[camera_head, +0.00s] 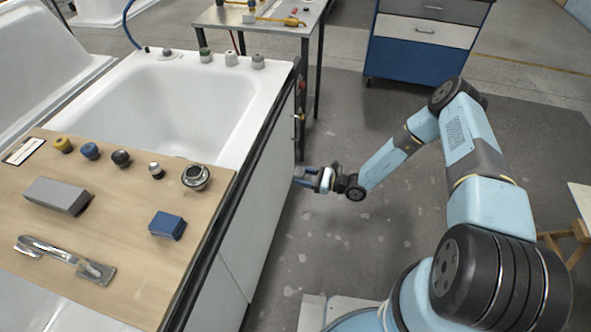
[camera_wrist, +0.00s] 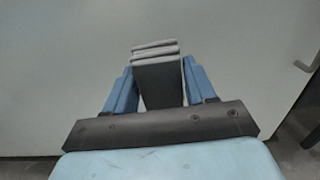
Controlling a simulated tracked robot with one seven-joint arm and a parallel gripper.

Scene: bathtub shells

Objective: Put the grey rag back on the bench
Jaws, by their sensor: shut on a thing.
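My gripper (camera_head: 303,177) is low beside the tub's white side panel, its fingers pointing left toward it. In the wrist view my gripper (camera_wrist: 158,85) has its two blue fingers shut on the grey rag (camera_wrist: 160,78), a folded dark grey stack with lighter edges. The rag is hard to make out in the head view. A metal-topped bench (camera_head: 280,19) stands at the top of the head view, beyond the tub, with yellow tools on it.
A white bathtub (camera_head: 236,150) stands at left. A blue drawer cabinet (camera_head: 415,60) stands at the back. Grey floor between is clear.

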